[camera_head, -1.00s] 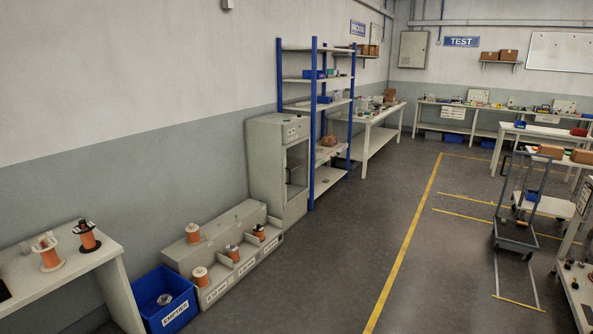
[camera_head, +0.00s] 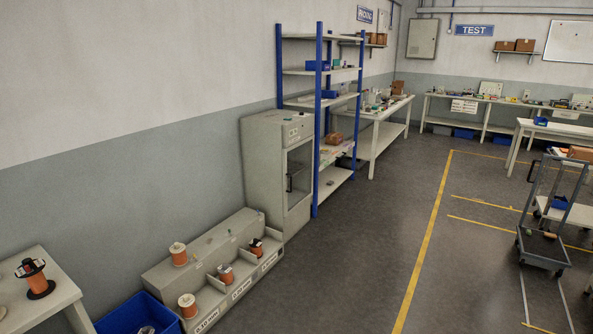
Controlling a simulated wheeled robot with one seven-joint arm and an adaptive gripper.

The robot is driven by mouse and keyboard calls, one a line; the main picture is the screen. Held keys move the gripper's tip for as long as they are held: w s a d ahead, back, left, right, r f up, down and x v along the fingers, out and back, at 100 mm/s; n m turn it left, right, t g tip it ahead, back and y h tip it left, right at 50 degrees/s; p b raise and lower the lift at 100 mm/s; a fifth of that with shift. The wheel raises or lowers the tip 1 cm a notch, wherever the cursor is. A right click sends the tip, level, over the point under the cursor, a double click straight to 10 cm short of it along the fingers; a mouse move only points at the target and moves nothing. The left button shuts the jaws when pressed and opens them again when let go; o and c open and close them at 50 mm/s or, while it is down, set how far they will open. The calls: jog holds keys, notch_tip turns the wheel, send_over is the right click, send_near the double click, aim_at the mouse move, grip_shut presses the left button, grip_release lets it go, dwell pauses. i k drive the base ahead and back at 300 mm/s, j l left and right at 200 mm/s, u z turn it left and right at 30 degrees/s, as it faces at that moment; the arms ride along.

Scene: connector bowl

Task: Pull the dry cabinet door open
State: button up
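The dry cabinet (camera_head: 262,170) is a tall grey-beige cabinet against the left wall, left of the blue-post shelf rack. Its door (camera_head: 299,173) has a glass pane in a light frame and looks shut. A dark vertical handle (camera_head: 289,183) sits on the left side of the door. My gripper is not in view.
A low stepped bin unit (camera_head: 218,268) with wire spools stands in front of the cabinet along the wall, beside a blue bin (camera_head: 140,314). A blue-post shelf rack (camera_head: 318,110) adjoins the cabinet. A trolley (camera_head: 545,220) stands at right. The grey floor (camera_head: 350,260) between is clear.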

aim_at(287, 212)
jog(key=i+z, duration=0.15)
jog(key=i, duration=2.3)
jog(key=i+u, duration=0.15)
jog(key=i, duration=0.3)
jog(key=i+l+u, duration=0.15)
jog(key=i, duration=0.3)
jog(key=i+l+u, duration=0.2)
jog(key=i, duration=0.25)
jog(key=i+l+u, duration=0.15)
jog(key=i, duration=0.3)
jog(key=i+l+u, duration=0.15)
jog(key=i, duration=0.3)
jog(key=l, duration=0.1)
